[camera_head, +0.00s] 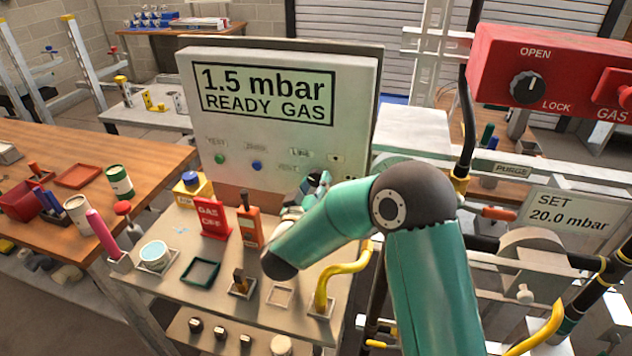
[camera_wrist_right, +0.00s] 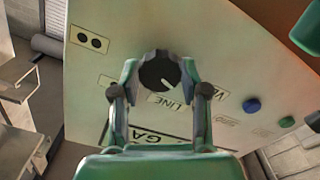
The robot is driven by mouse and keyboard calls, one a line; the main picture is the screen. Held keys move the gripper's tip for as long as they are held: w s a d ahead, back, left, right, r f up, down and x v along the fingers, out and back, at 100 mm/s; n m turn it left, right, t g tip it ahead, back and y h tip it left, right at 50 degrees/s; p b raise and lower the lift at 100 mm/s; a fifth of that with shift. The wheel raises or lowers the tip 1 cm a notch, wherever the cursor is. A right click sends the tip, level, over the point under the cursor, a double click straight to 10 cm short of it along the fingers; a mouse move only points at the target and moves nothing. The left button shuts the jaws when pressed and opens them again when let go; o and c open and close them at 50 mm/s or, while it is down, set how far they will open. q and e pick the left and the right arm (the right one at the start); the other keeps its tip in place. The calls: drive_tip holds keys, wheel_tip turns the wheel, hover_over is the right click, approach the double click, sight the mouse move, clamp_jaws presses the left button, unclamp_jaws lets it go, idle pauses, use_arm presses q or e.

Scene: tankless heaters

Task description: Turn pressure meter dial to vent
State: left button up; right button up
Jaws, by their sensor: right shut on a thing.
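The pressure meter (camera_head: 262,137) is a pale box on the bench, with a screen reading 1.5 mbar, READY GAS. In the right wrist view, its round black dial (camera_wrist_right: 158,72) sits between the fingers of my right gripper (camera_wrist_right: 160,74), which is shut on it. A light mark shows on the dial's lower side, towards the LINE label (camera_wrist_right: 163,98). The partly covered VENT label (camera_wrist_right: 203,100) lies beside it. In the head view, my right gripper (camera_head: 318,184) is at the meter's lower right and mostly hides the dial. My left gripper is not in view.
A green button (camera_head: 219,158) and a blue button (camera_head: 257,166) are on the panel. A red GAS OFF sign (camera_head: 212,218) and an orange device (camera_head: 249,224) stand below. A yellow bent pipe (camera_head: 343,272) rises near my right arm. A red gas box (camera_head: 560,65) is at right.

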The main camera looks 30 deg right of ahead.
drive_tip(key=shift+w+a+r, duration=0.1)
idle(0.3)
drive_tip(key=o, duration=1.1)
drive_tip(key=shift+o, duration=0.2)
drive_tip(key=v, duration=1.2)
